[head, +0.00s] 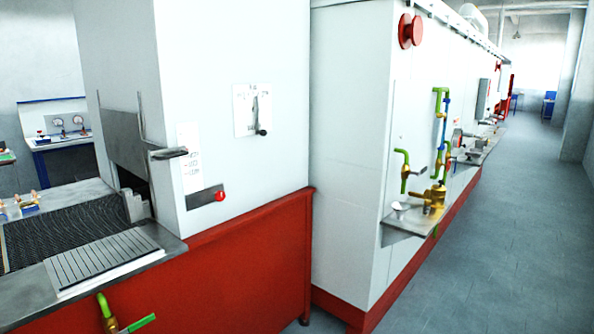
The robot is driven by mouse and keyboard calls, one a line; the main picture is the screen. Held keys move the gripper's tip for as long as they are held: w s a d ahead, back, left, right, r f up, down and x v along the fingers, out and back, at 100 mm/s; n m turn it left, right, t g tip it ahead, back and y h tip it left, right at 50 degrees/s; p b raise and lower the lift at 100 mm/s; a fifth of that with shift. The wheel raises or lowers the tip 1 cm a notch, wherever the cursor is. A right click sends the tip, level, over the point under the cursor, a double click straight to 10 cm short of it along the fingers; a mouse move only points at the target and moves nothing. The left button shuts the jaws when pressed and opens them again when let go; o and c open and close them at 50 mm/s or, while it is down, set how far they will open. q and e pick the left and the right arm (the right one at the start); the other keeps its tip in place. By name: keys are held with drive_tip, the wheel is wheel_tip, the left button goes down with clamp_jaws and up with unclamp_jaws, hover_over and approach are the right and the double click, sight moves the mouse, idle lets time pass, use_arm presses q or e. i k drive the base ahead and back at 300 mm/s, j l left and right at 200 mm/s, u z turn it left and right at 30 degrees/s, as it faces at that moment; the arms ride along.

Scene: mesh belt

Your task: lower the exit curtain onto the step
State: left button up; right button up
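The exit curtain (122,143) is a grey metal plate on the white furnace housing at the left. It is raised, with a dark opening below it. A grey bar-like handle (170,153) sticks out to the right at the curtain's lower edge. A small stepped grey metal block (136,207), which looks like the step, stands beside the mesh belt at the right side of the opening. The curtain's lower edge is clear of the block. Neither of my grippers shows in the head view.
The dark mesh belt (70,232) runs out of the opening, with a ribbed metal plate (100,262) beside it. A red knob (220,196) and a lever panel (253,110) are on the housing. Green and brass valves (437,190) stand further right. The grey floor (500,230) at right is clear.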

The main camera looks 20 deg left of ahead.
sight(125, 146)
drive_tip(key=u, duration=1.25)
